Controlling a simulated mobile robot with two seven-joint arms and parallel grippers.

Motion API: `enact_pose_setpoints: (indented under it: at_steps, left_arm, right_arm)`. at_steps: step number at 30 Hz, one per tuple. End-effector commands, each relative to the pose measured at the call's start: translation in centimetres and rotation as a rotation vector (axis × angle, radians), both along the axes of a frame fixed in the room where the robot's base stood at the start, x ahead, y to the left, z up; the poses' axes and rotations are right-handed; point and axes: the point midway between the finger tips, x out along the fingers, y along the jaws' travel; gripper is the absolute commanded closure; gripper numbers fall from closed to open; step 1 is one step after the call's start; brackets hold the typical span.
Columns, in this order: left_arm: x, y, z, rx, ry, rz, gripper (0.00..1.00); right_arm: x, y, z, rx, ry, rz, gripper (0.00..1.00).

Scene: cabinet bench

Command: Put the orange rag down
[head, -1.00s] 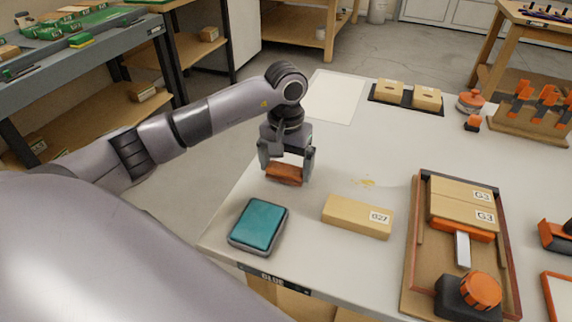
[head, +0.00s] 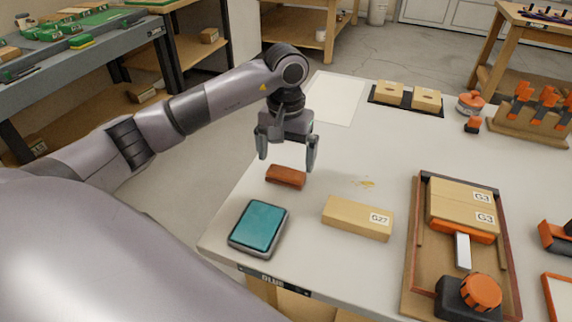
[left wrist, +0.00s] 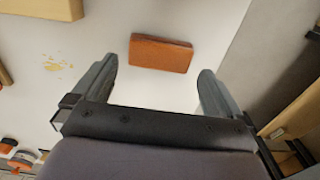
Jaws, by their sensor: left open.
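The orange rag (head: 286,177) is a small reddish-orange folded block lying flat on the white table, near its left edge. My left gripper (head: 287,160) is open above and just behind the rag, with nothing between its fingers. In the left wrist view the rag (left wrist: 161,54) lies beyond and between the two spread fingertips (left wrist: 158,75), apart from both. My right gripper is not in view.
A teal-topped tray (head: 258,227) and a tan block labelled G27 (head: 358,218) stand in front of the rag. A yellowish smear (head: 365,183) lies to its right. A wooden clamp tray (head: 412,255) is further right. The table's left edge is close by.

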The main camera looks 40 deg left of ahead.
Motion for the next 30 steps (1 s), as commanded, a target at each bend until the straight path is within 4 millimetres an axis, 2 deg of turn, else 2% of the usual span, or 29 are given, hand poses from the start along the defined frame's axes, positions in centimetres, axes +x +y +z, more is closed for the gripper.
enact_pose_setpoints:
  at_steps: [1,6,12,17,30]
  left_arm:
    - [0.1,0.1,1.4,0.002,-0.007,0.000,0.00]
    - [0.1,0.0,4.9,0.002,-0.005,0.000,0.00]
    - [0.0,0.0,7.5,0.001,-0.001,0.001,0.00]
    - [0.0,0.0,8.3,0.001,0.000,0.001,0.00]
    - [0.0,0.0,8.3,0.001,0.001,0.000,0.00]
  right_arm:
    - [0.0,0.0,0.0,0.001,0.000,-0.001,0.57]
    - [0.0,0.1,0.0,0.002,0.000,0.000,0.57]
    - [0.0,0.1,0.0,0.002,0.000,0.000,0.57]
    - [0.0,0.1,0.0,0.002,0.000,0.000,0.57]
    - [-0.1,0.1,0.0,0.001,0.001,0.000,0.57]
